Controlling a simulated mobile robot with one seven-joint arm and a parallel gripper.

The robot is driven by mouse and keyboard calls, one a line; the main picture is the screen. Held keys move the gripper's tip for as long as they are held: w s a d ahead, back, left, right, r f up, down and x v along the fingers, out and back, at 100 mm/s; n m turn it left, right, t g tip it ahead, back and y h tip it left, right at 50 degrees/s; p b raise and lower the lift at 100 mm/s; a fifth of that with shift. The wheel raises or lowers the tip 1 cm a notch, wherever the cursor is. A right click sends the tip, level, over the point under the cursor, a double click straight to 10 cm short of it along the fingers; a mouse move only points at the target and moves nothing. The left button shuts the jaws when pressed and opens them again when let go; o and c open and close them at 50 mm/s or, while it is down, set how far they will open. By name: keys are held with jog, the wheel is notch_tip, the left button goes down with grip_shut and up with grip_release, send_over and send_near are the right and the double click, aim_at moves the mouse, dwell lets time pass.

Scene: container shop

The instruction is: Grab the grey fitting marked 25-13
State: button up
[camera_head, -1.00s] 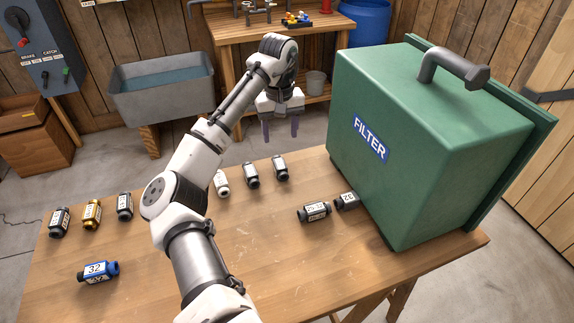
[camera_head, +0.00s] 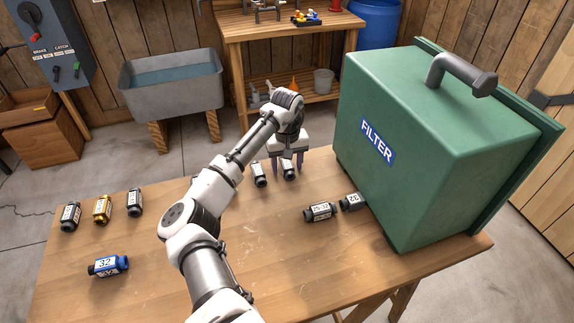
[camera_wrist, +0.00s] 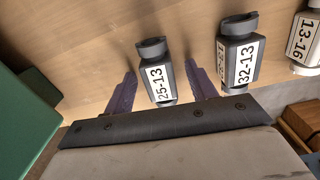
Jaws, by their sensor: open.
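The grey fitting marked 25-13 (camera_wrist: 156,76) lies between the two open fingers of my gripper (camera_wrist: 158,85) in the wrist view, its label facing the camera. A small gap shows on each side of it. In the head view the same fitting (camera_head: 289,170) sits on the table under my gripper (camera_head: 287,165), partly covered by the fingers. A dark grey fitting marked 32-13 (camera_wrist: 240,62) stands just outside one finger; it also shows in the head view (camera_head: 260,174).
A whitish fitting marked 13-16 (camera_wrist: 305,40) is farther along the row. A large green FILTER box (camera_head: 430,150) stands to the right, with two dark fittings (camera_head: 320,212) beside it. A blue fitting (camera_head: 108,265) and several others lie at the left. The front middle of the table (camera_head: 150,300) is clear.

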jog(key=c, duration=1.1)
